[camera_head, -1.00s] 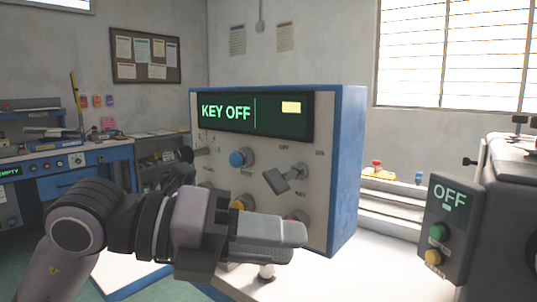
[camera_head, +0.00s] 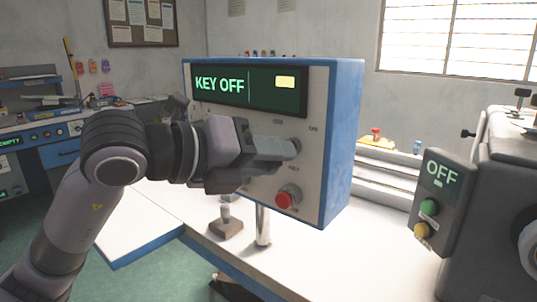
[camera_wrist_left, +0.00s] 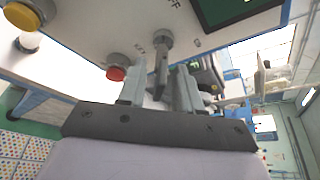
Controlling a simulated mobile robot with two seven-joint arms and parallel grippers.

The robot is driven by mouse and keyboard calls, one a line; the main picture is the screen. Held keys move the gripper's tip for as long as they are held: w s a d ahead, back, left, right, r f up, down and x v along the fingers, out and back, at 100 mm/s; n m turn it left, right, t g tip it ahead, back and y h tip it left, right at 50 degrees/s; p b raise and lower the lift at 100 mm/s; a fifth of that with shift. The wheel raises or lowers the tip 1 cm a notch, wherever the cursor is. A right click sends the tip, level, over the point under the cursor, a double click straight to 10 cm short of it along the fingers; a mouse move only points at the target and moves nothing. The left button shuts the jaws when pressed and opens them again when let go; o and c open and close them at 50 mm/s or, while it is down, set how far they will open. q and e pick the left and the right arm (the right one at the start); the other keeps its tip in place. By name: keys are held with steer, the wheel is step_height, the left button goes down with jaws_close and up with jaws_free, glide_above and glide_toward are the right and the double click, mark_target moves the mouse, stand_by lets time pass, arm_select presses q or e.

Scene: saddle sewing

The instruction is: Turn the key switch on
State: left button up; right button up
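The control box (camera_head: 343,140) stands on the white table, and its green display (camera_head: 250,90) reads "KEY OFF". In the head view the key switch is largely hidden behind my left gripper (camera_head: 285,149), which is up against the panel front. The left wrist view shows the grey key switch (camera_wrist_left: 162,50) with its handle pointing toward my left gripper (camera_wrist_left: 160,85). The handle lies between the two fingers. The fingers look apart, with a gap visible beside the handle. My right gripper is not in view.
A red button (camera_head: 285,198) sits low on the panel, close below my gripper. A post (camera_head: 262,225) and a small stand (camera_head: 226,225) are under the box. A dark machine with an "OFF" control box (camera_head: 442,200) stands at the right. The table front is mostly clear.

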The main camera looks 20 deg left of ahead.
arm_select(q)
jaws_close()
